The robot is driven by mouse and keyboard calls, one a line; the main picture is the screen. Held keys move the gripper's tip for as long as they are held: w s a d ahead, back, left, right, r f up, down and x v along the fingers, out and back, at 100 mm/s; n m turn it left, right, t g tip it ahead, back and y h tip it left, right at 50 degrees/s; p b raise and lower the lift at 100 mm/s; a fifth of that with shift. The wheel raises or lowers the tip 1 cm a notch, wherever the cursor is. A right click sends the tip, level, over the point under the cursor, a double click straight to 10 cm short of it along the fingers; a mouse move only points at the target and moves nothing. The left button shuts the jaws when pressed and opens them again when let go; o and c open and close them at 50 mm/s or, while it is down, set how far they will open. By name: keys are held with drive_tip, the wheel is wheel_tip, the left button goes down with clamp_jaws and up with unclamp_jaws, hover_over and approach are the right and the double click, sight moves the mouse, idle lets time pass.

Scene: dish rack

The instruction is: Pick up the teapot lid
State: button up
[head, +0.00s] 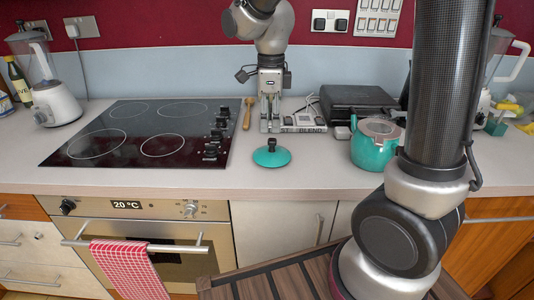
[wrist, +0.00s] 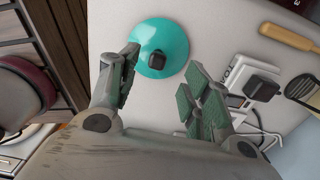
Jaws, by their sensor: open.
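The teapot lid (head: 271,157) is a teal disc with a black knob, lying flat on the pale worktop near its front edge, right of the hob. The lid also shows in the wrist view (wrist: 174,44), just beyond my fingertips, its black knob between their lines. My gripper (head: 270,130) points down behind the lid in the head view. In the wrist view my gripper (wrist: 163,75) is open and empty, its fingers spread apart. The left finger overlaps the lid's edge in that picture; I cannot tell if they touch. The teal teapot (head: 372,150) stands to the right, partly hidden by my arm.
A black hob (head: 140,130) lies left of the lid. A wooden utensil (head: 249,112) lies behind it. A white power strip or box (head: 304,122) and a black appliance (head: 357,102) stand behind and right. The worktop right of the lid is clear up to the teapot.

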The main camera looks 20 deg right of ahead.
sight(272, 139)
drive_tip(key=f, duration=0.7)
drive_tip(key=shift+s+d+f, duration=0.15)
drive_tip(key=shift+s+d, duration=0.05)
clamp_jaws()
